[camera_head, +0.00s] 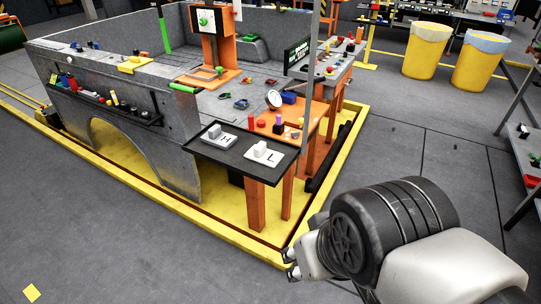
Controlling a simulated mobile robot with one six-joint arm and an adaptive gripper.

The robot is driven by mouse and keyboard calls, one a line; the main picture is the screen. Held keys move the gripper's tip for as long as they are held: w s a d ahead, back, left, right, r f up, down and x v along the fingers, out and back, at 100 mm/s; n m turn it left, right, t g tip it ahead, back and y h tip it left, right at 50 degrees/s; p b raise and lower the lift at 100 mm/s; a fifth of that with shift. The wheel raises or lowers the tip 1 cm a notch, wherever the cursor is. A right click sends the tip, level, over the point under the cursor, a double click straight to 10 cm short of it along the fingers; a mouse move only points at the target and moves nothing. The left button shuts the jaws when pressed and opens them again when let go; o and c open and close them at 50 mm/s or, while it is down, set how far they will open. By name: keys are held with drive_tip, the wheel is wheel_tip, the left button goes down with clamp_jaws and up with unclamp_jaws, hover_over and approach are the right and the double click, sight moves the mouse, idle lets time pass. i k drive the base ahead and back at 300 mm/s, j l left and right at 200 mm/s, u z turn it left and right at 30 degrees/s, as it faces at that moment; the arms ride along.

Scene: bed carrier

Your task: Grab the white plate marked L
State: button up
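The white plate marked L (264,154) lies on a dark tray-topped stand (231,162) at the front corner of the bed carrier. A small white block stands up from the plate. A similar white plate marked H (219,138) lies just to its left on the same stand. My gripper (289,264) is at the lower middle of the picture, below and to the right of the stand, apart from both plates. Its small fingertips show at the left end of the wrist, but their opening is too small to judge.
Behind the plates is an orange table (307,119) with small coloured items. A yellow kerb (247,254) runs round the carrier's base. A dark shelf (108,102) with bottles hangs on the grey wall. Yellow bins (424,60) stand at the back right. Grey floor lies open at the left.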

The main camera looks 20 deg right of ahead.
sight(259, 153)
drive_tip(key=i+j+z, duration=0.15)
drive_tip(key=i+z, duration=0.25)
drive_tip(key=i+j+z, duration=0.3)
drive_tip(key=i+z, duration=0.15)
